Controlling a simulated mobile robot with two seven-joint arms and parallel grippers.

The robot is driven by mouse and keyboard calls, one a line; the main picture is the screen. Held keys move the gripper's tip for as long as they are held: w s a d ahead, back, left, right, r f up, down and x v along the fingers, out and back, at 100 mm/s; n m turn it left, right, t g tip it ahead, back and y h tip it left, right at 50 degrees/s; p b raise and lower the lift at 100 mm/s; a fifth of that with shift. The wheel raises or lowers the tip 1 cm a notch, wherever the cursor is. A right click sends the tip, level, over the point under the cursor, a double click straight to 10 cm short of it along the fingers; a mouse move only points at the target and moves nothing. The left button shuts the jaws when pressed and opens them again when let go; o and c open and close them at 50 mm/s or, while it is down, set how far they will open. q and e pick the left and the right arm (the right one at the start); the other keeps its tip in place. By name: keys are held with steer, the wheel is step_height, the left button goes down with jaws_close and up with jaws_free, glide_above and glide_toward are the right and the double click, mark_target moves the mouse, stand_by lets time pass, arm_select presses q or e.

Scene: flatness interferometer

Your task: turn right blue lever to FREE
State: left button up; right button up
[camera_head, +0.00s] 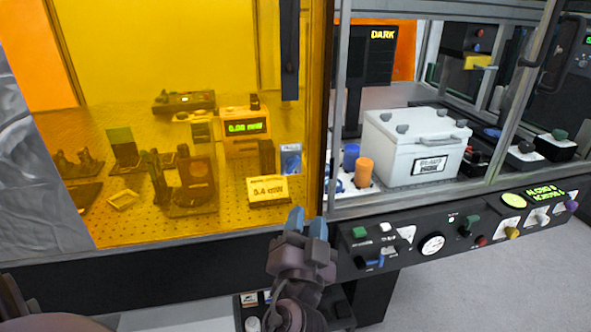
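A small blue lever (375,262) sits on the left end of the black front control panel (484,243), below a green button. It lies roughly sideways; its label and setting are too small to read. I see no second blue lever clearly, so I cannot tell whether this is the right one of a pair. My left gripper (308,223) points up in front of the bench edge, left of the panel and apart from the lever. Its two blue fingertips stand apart with nothing visible between them. My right gripper is out of view.
The panel also carries a round gauge (432,244), a red knob (481,241) and a yellow knob (512,233). An amber screen (190,60) covers the left bench. A white box (415,145) stands behind the right frame. A lower black box is partly hidden behind my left arm.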

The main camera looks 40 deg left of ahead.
mark_target(294, 166)
arm_select(q)
steer(key=w+a+r+y+p, duration=0.1)
steer(key=w+a, duration=0.1)
steer(key=w+a+r+p, duration=0.1)
steer(key=w+a, duration=0.1)
steer(key=w+a+r+n+g+y+p, duration=0.1)
steer(key=w+a+r, duration=0.1)
steer(key=a, duration=0.1)
steer(key=shift+w+r+y+p, duration=0.1)
steer(key=shift+y+p, duration=0.2)
steer(key=shift+p, duration=0.1)
steer(key=shift+w+a, duration=0.35)
steer(key=shift+w, duration=0.05)
steer(key=shift+c, duration=0.4)
jaws_close()
